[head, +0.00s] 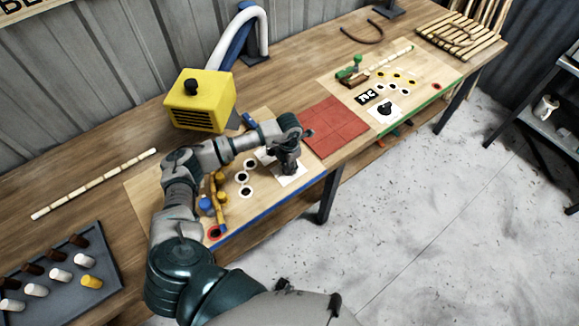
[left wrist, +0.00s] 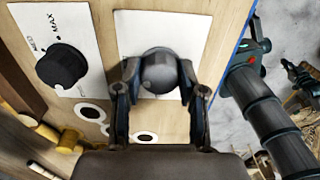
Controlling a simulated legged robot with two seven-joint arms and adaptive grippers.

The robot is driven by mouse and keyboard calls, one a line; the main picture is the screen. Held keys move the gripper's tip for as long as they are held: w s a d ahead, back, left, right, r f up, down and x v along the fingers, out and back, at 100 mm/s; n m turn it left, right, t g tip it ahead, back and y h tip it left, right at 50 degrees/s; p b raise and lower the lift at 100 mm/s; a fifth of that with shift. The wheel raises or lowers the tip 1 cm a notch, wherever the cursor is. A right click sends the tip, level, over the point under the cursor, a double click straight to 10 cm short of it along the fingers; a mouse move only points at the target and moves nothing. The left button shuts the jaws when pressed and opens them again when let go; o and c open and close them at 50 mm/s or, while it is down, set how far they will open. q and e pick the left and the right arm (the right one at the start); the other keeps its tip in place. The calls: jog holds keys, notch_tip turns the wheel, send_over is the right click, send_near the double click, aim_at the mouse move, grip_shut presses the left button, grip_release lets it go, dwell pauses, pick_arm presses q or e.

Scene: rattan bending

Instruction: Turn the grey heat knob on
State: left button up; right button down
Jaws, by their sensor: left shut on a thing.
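The grey knob (left wrist: 158,72) is a round, smooth knob on a white plate (left wrist: 204,30) in the left wrist view. My left gripper (left wrist: 157,88) is shut on it, with one finger on each side. In the head view my left gripper (head: 288,167) points down over the white plate (head: 293,181) near the board's front edge, and it hides the knob. A dark arm, seemingly my right, shows at the right of the left wrist view; its gripper is too unclear to read.
A black knob (left wrist: 62,67) marked MAX sits on a separate plate beside the grey one. A yellow box (head: 199,101) with a hose stands behind my left arm. A red tiled mat (head: 335,127) lies to the right. A tray (head: 78,262) of several pegs is at lower left.

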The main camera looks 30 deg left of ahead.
aim_at(288, 165)
pick_arm(q)
jog(key=shift+m+b, duration=0.5)
jog(key=shift+m, duration=0.9)
jog(key=shift+m+b, duration=0.3)
pick_arm(e)
jog(key=shift+w+a+f, duration=0.1)
jog(key=shift+w+f, duration=0.2)
jog(key=shift+w, duration=0.2)
jog(key=shift+w+a+f, duration=0.1)
jog(key=shift+w+f, duration=0.15)
jog(key=shift+w, duration=0.2)
pick_arm(q)
jog(key=shift+a+r, duration=0.1)
pick_arm(e)
jog(key=shift+w, duration=0.1)
pick_arm(q)
jog(key=o, duration=1.1)
jog(key=shift+o, duration=0.2)
notch_tip(288, 165, up, 12)
jog(key=shift+a, duration=0.1)
